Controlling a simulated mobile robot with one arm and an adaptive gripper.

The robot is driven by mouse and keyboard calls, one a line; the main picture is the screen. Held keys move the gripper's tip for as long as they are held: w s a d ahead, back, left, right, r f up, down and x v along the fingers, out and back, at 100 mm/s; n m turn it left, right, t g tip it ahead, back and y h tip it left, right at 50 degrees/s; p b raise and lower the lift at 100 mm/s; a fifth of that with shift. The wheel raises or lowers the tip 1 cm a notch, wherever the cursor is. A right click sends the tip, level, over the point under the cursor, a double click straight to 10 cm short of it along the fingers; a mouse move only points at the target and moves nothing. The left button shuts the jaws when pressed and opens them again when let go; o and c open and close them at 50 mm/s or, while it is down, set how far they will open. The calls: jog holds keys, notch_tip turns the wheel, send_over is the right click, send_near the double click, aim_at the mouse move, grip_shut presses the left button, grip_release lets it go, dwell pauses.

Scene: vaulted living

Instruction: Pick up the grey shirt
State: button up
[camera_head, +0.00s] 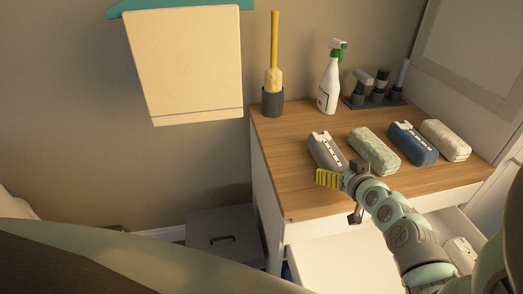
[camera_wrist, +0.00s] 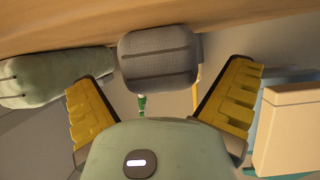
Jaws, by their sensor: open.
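The grey shirt (camera_head: 326,152) is a folded, rounded bundle with dark stripes on the wooden top of the dresser, leftmost in a row of folded bundles. In the wrist view the grey shirt (camera_wrist: 158,58) appears between and just beyond my spread yellow fingers. My gripper (camera_head: 328,178) is open and empty, at the front end of the shirt. Both fingers of my gripper (camera_wrist: 163,78) show in the wrist view, apart from the shirt. The lower part of the shirt is partly hidden by my gripper in the head view.
A pale green bundle (camera_head: 375,151) lies close right of the shirt, then a blue bundle (camera_head: 413,143) and a beige one (camera_head: 446,140). A brush in a dark holder (camera_head: 273,101) and a spray bottle (camera_head: 328,85) stand behind. An open white drawer (camera_head: 335,262) juts out below.

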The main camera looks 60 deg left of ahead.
jog(key=shift+a+f, duration=0.2)
jog(key=shift+a, duration=0.35)
jog(key=shift+w+d, duration=0.1)
jog(key=c, duration=1.2)
